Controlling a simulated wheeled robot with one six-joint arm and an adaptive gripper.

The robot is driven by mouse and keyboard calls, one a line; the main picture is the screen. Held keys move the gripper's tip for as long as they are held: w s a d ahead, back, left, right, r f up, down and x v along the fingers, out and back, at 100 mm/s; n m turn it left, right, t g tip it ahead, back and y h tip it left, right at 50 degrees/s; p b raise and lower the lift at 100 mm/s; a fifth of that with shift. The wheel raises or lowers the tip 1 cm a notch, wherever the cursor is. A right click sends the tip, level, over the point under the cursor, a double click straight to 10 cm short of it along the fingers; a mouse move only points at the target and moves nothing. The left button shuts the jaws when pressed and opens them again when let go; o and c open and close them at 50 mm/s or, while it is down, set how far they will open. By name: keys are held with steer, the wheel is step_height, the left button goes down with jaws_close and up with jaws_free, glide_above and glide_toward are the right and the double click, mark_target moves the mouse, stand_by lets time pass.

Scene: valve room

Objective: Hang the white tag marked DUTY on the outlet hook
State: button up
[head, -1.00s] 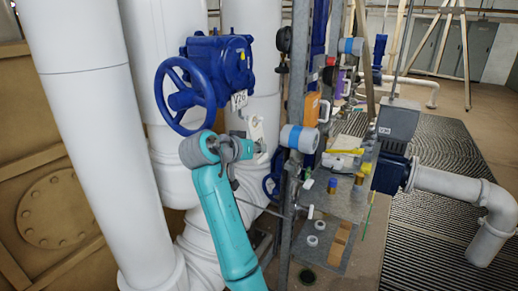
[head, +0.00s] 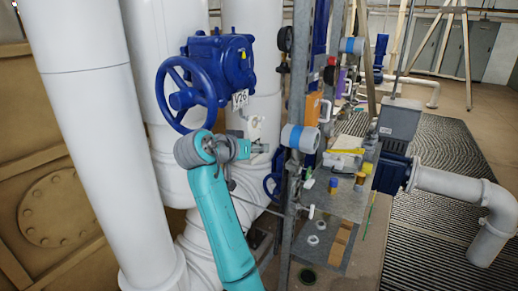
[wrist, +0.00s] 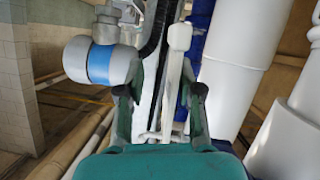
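My gripper (wrist: 160,95) has its two fingers apart in the wrist view. A slim white part (wrist: 178,60) with a rounded top stands between them, with no clear contact on either finger. In the head view my gripper (head: 256,148) is in front of the white pipes, below the blue handwheel valve, and a small white shape (head: 255,127) shows just above it. I cannot tell whether this white part is the tag or a fixed fitting. No DUTY lettering can be read. I cannot make out the outlet hook.
A blue valve (head: 222,62) with a V26 label (head: 240,98) is above my gripper. A blue-banded white cylinder (head: 300,138) by the grey post stands close on its right and shows large in the wrist view (wrist: 100,62). A cluttered shelf (head: 345,205) is further right.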

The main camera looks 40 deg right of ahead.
steer(key=s+a, duration=0.3)
steer(key=a, duration=1)
steer(key=shift+s+r, duration=0.25)
